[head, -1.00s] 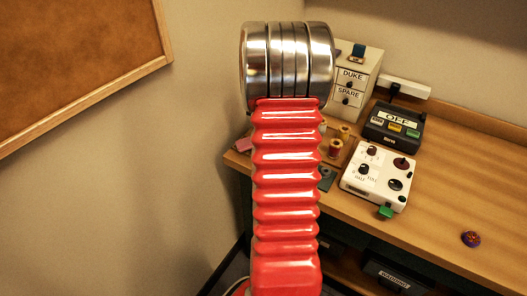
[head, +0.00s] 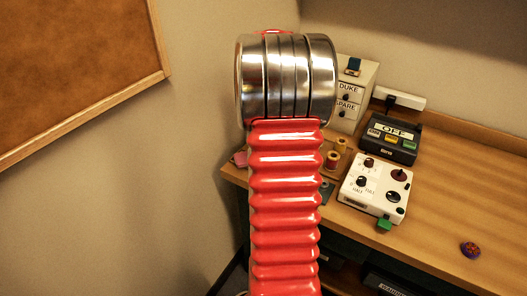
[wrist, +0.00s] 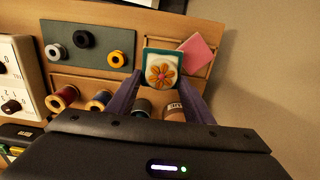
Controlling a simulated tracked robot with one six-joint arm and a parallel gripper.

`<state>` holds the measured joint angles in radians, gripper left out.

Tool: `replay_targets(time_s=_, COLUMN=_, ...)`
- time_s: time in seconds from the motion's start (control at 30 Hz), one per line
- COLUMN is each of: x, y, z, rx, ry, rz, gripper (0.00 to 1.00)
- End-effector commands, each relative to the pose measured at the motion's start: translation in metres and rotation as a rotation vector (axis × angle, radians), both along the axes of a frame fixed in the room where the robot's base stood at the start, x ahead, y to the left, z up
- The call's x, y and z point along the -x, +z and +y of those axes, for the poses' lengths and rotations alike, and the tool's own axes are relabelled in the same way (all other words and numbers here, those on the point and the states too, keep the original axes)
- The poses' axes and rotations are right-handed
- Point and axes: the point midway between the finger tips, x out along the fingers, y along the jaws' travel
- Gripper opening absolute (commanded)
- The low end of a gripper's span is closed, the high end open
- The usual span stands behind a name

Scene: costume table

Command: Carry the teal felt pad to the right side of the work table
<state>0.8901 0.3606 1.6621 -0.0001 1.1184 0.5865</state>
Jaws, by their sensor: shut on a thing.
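The teal felt pad (wrist: 163,70) is a small square with a teal border, a cream middle and an orange flower. In the wrist view it sits between the fingertips of my gripper (wrist: 162,82), whose purple fingers are shut on it. It is over or at a wooden tray; I cannot tell whether it touches the tray. In the head view my red arm and its metal rings hide the gripper and pad. The work table (head: 450,215) stretches to the right, its right side mostly bare.
A pink pad (wrist: 198,50) lies in the wooden tray. Thread spools (wrist: 62,98) and a grey board with knobs (wrist: 88,45) are beside it.

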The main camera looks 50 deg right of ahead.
Motion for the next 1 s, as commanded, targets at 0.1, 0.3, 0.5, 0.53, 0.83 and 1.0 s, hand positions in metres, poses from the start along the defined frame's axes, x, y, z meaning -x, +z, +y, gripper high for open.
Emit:
replay_targets(time_s=0.1, x=0.0, y=0.02, z=-0.001, rx=0.003, ry=0.0, rz=-0.002, gripper=0.2)
replay_targets(time_s=0.3, x=0.0, y=0.038, z=0.0, rx=0.001, ry=0.0, rz=0.0, gripper=0.2)
replay_targets(time_s=0.5, x=0.0, y=0.039, z=0.0, rx=0.0, ry=0.0, rz=0.0, gripper=0.2)
replay_targets(time_s=0.53, x=0.0, y=0.039, z=0.0, rx=0.0, ry=0.0, rz=0.0, gripper=0.2)
replay_targets(time_s=0.83, x=0.0, y=0.039, z=0.0, rx=0.0, ry=0.0, rz=0.0, gripper=0.2)
replay_targets(time_s=1.0, x=-0.003, y=0.036, z=0.003, rx=-0.001, ry=0.011, rz=0.001, gripper=0.2)
